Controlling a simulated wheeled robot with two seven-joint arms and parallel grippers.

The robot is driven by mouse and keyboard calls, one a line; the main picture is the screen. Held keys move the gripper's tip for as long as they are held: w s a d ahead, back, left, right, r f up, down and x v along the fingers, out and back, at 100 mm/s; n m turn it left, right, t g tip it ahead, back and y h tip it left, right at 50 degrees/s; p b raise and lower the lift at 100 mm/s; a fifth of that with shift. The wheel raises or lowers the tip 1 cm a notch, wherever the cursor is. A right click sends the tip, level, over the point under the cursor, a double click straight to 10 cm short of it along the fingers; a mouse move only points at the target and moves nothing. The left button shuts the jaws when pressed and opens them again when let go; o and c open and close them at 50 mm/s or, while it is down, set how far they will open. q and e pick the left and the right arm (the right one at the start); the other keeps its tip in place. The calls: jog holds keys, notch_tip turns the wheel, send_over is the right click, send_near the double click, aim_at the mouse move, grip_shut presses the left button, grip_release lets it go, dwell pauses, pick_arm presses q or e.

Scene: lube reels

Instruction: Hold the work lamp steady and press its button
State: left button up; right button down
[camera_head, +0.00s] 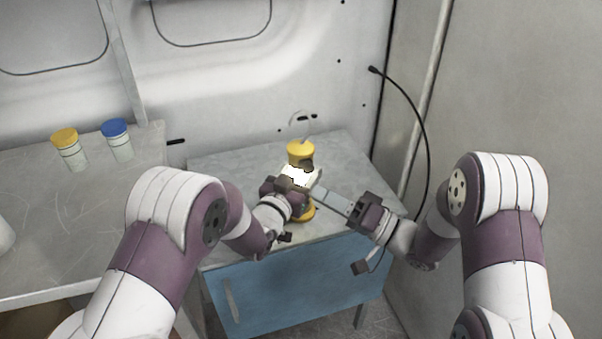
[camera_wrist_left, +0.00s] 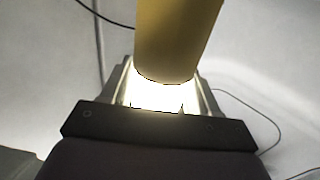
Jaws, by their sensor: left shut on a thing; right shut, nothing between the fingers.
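The yellow work lamp (camera_head: 301,152) stands upright on the grey cabinet top in the head view, with a wire handle at its top. Its middle section glows bright white. In the left wrist view the lamp's yellow part (camera_wrist_left: 178,40) rises above the lit section. My left gripper (camera_head: 299,180) is shut around the lit middle of the lamp; its fingers also show in the left wrist view (camera_wrist_left: 160,95). My right gripper (camera_head: 320,190) is shut and empty, its fingertips close to the lamp's right side. Whether they touch it, I cannot tell. The button is hidden.
A yellow-capped jar (camera_head: 70,150) and a blue-capped jar (camera_head: 118,140) stand on the left bench (camera_head: 60,220). The cabinet (camera_head: 225,170) has a blue front. A black cable (camera_head: 425,130) hangs on the right wall. The cabinet top around the lamp is clear.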

pick_arm(q)
jog(key=shift+a+f, duration=0.1)
pick_arm(e)
jog(key=shift+s+d, duration=0.2)
jog(key=shift+s, duration=0.3)
pick_arm(q)
jog(key=o, duration=1.6)
